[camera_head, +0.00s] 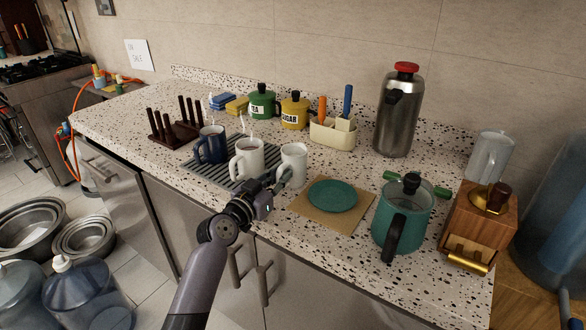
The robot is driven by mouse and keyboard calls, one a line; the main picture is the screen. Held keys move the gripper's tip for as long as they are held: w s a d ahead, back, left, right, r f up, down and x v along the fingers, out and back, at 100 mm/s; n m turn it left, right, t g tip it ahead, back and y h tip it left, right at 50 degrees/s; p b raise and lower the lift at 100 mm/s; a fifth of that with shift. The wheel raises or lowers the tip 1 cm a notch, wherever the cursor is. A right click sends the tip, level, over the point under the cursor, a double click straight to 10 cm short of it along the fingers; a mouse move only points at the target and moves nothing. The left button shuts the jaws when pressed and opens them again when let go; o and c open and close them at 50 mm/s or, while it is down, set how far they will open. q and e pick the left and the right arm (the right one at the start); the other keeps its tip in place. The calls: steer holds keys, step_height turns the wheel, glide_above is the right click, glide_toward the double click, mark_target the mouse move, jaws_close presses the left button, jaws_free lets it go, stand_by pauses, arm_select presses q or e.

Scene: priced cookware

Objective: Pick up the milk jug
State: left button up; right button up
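My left gripper (284,176) reaches up from the bottom of the view to the counter's front edge. Its fingertips are at the left side of a white cup or small jug (295,160), overlapping it in the picture. I cannot tell whether they touch it, or whether the fingers are open or shut. A pale grey, see-through-looking jug (491,155) stands upright at the back right, far from the gripper. No label marks either one as the milk jug. My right gripper is not in view.
A steaming white mug (247,160) and a blue mug (211,146) stand left of the gripper on a ribbed drying mat (200,170). Right are a green plate (333,195), a teal pot (399,215) and a wooden grinder (478,225). A steel flask (397,115) stands behind.

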mark_target(287, 159)
arm_select(q)
jaws_close()
steer(key=shift+r, duration=0.25)
stand_by(0.5)
steer(key=shift+r+p, duration=0.3)
steer(key=shift+r, duration=1.05)
step_height(287, 159, up, 17)
stand_by(0.6)
